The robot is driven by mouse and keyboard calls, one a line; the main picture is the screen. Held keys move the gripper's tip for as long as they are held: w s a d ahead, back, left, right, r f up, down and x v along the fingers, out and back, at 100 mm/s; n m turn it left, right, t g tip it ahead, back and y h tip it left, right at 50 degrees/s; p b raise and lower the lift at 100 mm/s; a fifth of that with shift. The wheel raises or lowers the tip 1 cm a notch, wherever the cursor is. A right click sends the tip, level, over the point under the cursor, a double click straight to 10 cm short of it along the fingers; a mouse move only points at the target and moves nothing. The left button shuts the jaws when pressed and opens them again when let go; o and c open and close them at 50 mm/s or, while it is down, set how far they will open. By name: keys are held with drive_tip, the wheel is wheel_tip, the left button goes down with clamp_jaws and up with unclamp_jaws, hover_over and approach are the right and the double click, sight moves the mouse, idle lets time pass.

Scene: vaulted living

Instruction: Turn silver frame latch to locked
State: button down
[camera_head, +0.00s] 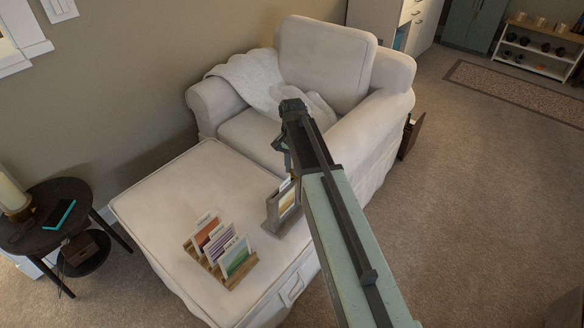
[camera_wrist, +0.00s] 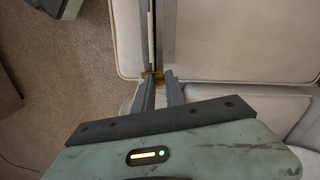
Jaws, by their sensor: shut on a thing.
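The silver picture frame (camera_head: 272,212) stands upright on the cream ottoman, with an orange and white picture showing and part of it hidden behind my arm. In the wrist view its grey edge (camera_wrist: 168,35) runs up from my fingertips. A small brass-coloured piece (camera_wrist: 152,75), seemingly the latch, sits between the fingertips at the frame's near edge. My gripper (camera_wrist: 159,80) is shut on it. Whether the latch is turned to locked cannot be told. In the head view my gripper (camera_head: 285,168) points down over the frame.
A wooden card holder (camera_head: 233,280) with several cards stands left of the frame on the ottoman (camera_head: 150,205). A cream armchair (camera_head: 325,55) with a throw is behind. A dark round side table (camera_head: 35,235) is at the left. Open carpet (camera_head: 470,190) lies at the right.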

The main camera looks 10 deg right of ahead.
drive_tip(key=shift+a+m, duration=0.1)
drive_tip(key=shift+m, duration=0.2)
idle(0.4)
drive_tip(key=c, duration=1.6)
unclamp_jaws()
drive_tip(key=shift+c, duration=0.2)
wheel_tip(320, 180, up, 8)
drive_tip(key=p, duration=0.8)
drive_tip(key=shift+f, duration=0.15)
